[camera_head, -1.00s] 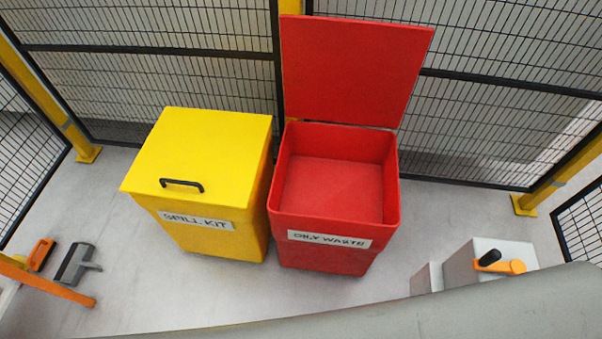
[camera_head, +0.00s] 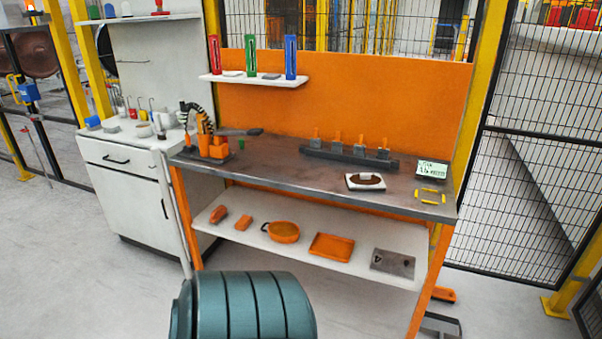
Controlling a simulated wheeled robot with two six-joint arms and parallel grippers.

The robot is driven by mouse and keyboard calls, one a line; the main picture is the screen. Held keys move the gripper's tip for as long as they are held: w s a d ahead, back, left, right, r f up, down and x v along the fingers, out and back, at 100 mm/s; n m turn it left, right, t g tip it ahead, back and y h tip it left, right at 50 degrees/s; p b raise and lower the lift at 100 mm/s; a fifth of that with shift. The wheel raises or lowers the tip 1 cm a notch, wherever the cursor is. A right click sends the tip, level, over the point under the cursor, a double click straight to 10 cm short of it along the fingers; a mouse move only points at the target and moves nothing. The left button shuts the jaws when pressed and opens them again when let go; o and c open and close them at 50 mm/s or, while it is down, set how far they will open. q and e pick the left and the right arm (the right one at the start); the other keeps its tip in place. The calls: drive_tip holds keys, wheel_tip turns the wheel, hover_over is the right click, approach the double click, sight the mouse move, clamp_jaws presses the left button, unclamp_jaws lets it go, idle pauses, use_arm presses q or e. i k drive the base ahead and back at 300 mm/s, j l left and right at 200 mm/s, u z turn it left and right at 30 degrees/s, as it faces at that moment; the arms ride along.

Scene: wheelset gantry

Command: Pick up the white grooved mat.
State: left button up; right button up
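A small white mat-like piece (camera_head: 352,184) lies flat on the dark top of the orange-framed workbench (camera_head: 300,175), right of the middle. A brown oval thing covers much of it. Any grooves are too small to make out, so I cannot tell for sure that it is the white grooved mat. Neither of my grippers is in view.
A teal ribbed drum (camera_head: 245,308) stands before the bench. A dark block rack (camera_head: 345,158) is behind the white piece; yellow handles (camera_head: 430,196) and a small display (camera_head: 432,169) lie to its right. The lower shelf (camera_head: 345,262) holds orange items. Floor at left is clear.

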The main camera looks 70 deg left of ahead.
sight(355, 182)
drive_tip(key=u, duration=1.95)
drive_tip(key=i+j+z, duration=0.1)
drive_tip(key=z, duration=0.35)
drive_tip(key=i+j+z, duration=0.1)
drive_tip(key=z, duration=0.4)
drive_tip(key=j+z, duration=0.25)
drive_tip(key=z, duration=0.2)
drive_tip(key=i, duration=0.05)
